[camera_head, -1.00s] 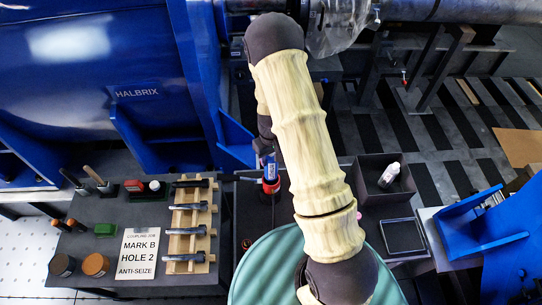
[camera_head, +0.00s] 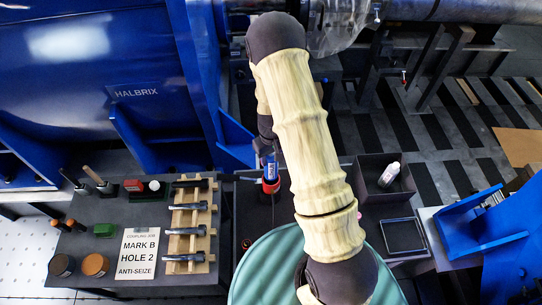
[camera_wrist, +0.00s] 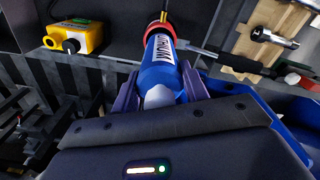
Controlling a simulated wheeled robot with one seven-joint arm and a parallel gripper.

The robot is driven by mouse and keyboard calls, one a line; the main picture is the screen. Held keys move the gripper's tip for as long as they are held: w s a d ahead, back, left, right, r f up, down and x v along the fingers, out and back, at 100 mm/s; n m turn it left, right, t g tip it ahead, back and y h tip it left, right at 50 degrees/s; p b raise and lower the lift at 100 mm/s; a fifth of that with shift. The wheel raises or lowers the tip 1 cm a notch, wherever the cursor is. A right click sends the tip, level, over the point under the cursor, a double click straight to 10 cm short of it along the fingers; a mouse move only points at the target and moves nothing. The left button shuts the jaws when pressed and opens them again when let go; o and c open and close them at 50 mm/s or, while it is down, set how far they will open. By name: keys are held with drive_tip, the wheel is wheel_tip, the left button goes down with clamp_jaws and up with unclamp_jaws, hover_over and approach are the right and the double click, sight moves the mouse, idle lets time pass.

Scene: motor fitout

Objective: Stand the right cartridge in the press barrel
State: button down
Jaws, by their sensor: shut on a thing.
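My gripper (camera_wrist: 160,88) is shut on a blue cartridge (camera_wrist: 164,70). In the head view the blue cartridge (camera_head: 263,165) shows beside my arm, and my gripper is mostly hidden there.
A sign (camera_head: 138,252) reads "MARK B HOLE 2 ANTI-SEIZE". Beside it, bolts lie on a wooden rack (camera_head: 192,231). A dark bin (camera_head: 366,186) holds a white bottle (camera_head: 389,175). A yellow button box (camera_wrist: 75,37) and a black-handled tool (camera_wrist: 240,64) lie near the barrel.

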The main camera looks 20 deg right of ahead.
sight(271, 174)
drive_tip(key=shift+f+b, duration=4.5)
drive_tip(key=shift+f, duration=1.55)
idle(0.8)
drive_tip(key=c, duration=0.7)
unclamp_jaws()
drive_tip(key=shift+o, duration=0.2)
drive_tip(key=shift+r, duration=0.1)
